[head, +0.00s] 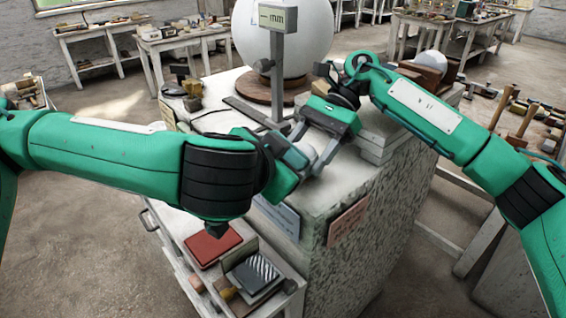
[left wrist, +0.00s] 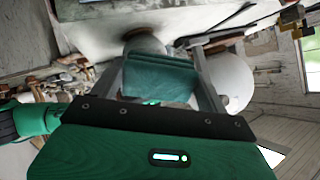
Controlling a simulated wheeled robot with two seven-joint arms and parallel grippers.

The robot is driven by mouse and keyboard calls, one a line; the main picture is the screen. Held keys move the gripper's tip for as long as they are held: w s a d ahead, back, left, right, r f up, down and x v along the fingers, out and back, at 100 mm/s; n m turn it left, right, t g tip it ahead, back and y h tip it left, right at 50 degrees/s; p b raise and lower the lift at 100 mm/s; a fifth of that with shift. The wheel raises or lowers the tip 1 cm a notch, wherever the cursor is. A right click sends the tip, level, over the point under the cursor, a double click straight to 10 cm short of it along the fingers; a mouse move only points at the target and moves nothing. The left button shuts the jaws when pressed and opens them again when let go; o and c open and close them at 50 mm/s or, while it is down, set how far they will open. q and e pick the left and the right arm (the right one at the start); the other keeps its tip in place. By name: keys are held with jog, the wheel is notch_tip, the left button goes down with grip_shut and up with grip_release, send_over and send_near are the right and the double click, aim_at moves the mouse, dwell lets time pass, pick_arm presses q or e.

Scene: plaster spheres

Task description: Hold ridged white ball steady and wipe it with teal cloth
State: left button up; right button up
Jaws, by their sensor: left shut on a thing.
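The ridged white ball (head: 306,151) sits low between my two grippers on the pale plinth top, mostly hidden in the head view. A rounded pale form, probably this ball, shows behind the cloth in the left wrist view (left wrist: 146,43). My left gripper (head: 300,160) is shut on the teal cloth (left wrist: 160,78), which hangs folded between its fingers, in front of the ball. My right gripper (head: 315,143) reaches down from the right with its grey fingers apart, on either side of the ball. I cannot tell whether they press on it.
A large white sphere (head: 283,40) stands on a round wooden base behind a grey gauge post (head: 277,85). A lower shelf in front carries a red pad (head: 213,246) and a striped block (head: 256,272). Workbenches stand farther back. Mallets (head: 525,120) are at right.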

pick_arm(q)
jog(key=shift+d, duration=0.15)
jog(key=shift+s+d+f, duration=0.1)
jog(key=shift+s+d, duration=0.25)
jog(key=shift+s, duration=0.2)
jog(key=shift+s+d+f, duration=0.1)
jog(key=shift+s+d, duration=0.2)
jog(key=shift+s, duration=0.25)
jog(key=shift+w+a, duration=0.1)
jog(key=shift+w+a, duration=1.1)
jog(key=shift+w+a+r, duration=0.1)
jog(key=shift+w+a, duration=0.15)
pick_arm(e)
jog(key=shift+s, duration=0.1)
pick_arm(q)
jog(key=shift+a, duration=0.1)
